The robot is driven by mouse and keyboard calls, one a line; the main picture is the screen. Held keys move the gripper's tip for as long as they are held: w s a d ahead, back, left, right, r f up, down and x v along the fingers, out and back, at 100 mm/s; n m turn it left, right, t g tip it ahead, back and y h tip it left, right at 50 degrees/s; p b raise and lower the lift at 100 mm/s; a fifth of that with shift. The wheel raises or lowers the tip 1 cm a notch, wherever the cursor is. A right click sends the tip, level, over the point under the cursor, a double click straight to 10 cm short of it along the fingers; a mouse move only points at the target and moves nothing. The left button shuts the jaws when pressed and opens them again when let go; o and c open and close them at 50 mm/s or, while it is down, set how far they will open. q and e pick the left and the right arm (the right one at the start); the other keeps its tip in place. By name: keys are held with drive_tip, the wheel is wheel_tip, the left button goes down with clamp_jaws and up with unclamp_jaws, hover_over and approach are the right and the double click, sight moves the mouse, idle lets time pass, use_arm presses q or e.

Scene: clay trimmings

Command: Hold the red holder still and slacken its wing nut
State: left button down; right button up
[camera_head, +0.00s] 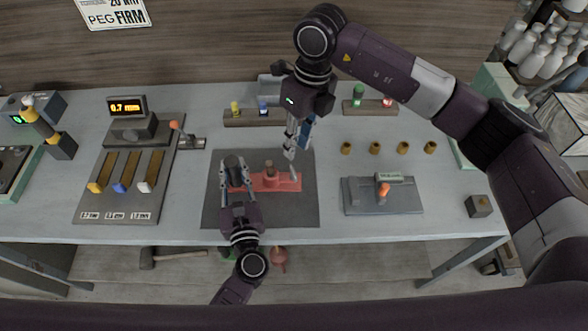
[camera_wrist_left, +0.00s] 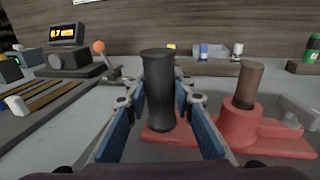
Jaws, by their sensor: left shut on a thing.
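The red holder (camera_head: 286,185) lies on a dark mat (camera_head: 262,214) on the bench; it also shows in the left wrist view (camera_wrist_left: 258,130). A black upright handle (camera_wrist_left: 160,92) stands at its left end. My left gripper (camera_head: 236,178) is shut on this black handle, one finger on each side. A brown upright cylinder (camera_wrist_left: 245,84) stands on the holder's raised round middle, also visible in the head view (camera_head: 269,167).
A grey fixture (camera_head: 382,200) with an orange knob and several small brown cylinders (camera_head: 375,147) are to the right. A panel with slider levers (camera_head: 122,192) and a display (camera_head: 127,107) are to the left. Racks (camera_head: 255,116) stand behind.

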sight(294, 174)
drive_tip(key=f+m, duration=0.2)
drive_tip(key=f, duration=0.1)
drive_tip(key=f+m+h, duration=0.1)
drive_tip(key=f+m, duration=0.1)
drive_tip(key=f, duration=0.2)
drive_tip(key=f+m, duration=0.2)
drive_tip(key=f, duration=0.2)
drive_tip(key=shift+s+a+h, duration=0.15)
drive_tip(key=shift+a+h, duration=0.15)
drive_tip(key=shift+a, duration=0.05)
drive_tip(key=shift+r, duration=0.1)
clamp_jaws()
